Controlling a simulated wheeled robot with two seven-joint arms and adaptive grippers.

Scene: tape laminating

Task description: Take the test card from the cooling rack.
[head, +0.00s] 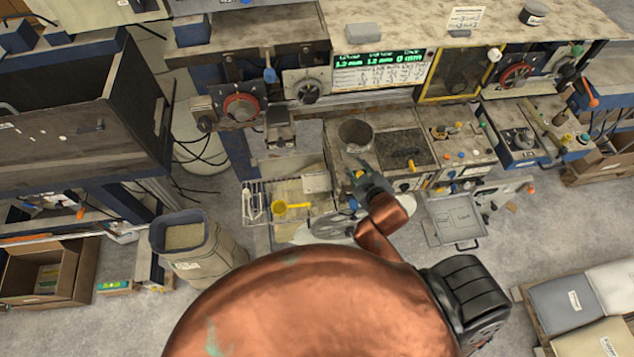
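A wire rack (262,222), which looks like the cooling rack, stands low in the middle below the machine bench. A small pale rectangular piece (316,182) lies at its upper right; it may be the test card, but it is too small to be sure. My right gripper (356,174) is just right of the pale piece, at the end of my copper arm. Its fingers are small and partly blend with the bench, so its opening is unclear. My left gripper is not in view.
The machine bench (385,145) with a round metal pot (356,134) stands right behind my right gripper. A grey bin (185,240) stands on the floor at left.

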